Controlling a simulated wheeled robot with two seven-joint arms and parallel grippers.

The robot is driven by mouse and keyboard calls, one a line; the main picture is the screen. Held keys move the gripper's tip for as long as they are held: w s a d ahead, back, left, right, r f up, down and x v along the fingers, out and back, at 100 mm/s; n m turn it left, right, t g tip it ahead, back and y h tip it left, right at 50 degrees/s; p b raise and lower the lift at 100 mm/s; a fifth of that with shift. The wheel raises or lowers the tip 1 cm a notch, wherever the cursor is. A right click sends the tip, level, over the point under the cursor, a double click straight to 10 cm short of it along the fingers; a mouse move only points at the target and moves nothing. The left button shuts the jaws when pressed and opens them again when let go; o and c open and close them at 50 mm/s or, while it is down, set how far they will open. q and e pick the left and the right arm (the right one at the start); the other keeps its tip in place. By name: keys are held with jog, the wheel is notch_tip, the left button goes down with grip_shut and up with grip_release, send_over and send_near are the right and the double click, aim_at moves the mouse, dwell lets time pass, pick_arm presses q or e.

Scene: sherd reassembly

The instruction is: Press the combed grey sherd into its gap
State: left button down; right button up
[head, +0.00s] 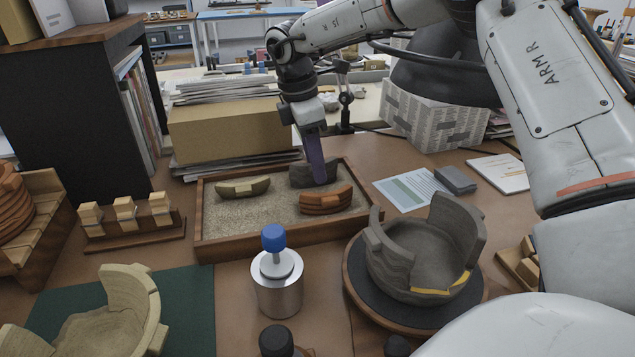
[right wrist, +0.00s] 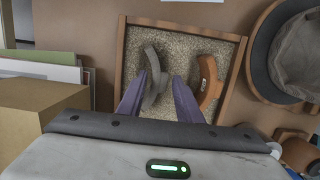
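The grey sherd (head: 301,175) lies at the back of a sand tray (head: 212,249); its combing is too small to make out. My right gripper (head: 318,178) points down at it. In the right wrist view the gripper (right wrist: 158,85) is open, with one purple finger on each side of the grey sherd (right wrist: 155,68). The grey bowl (head: 424,262) stands on a round dark turntable (head: 372,305) at the right, with wall gaps and a yellow strip along one low broken edge. My left gripper is not in view.
An orange sherd (head: 326,201) and an olive sherd (head: 243,187) share the tray. A metal jar with a blue-topped brush (head: 277,285) stands in front of the tray. A cardboard box (head: 225,135) is behind. A pale bowl (head: 105,325) is at front left.

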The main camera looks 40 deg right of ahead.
jog(key=shift+r, duration=0.1)
jog(key=c, duration=0.7)
jog(key=shift+r+p, duration=2.15)
jog(key=shift+r, duration=1.4)
jog(key=shift+c, duration=0.2)
jog(key=shift+f, duration=0.2)
notch_tip(320, 180, down, 7)
jog(key=b, duration=0.4)
jog(key=shift+r, duration=0.1)
jog(key=shift+r, duration=0.15)
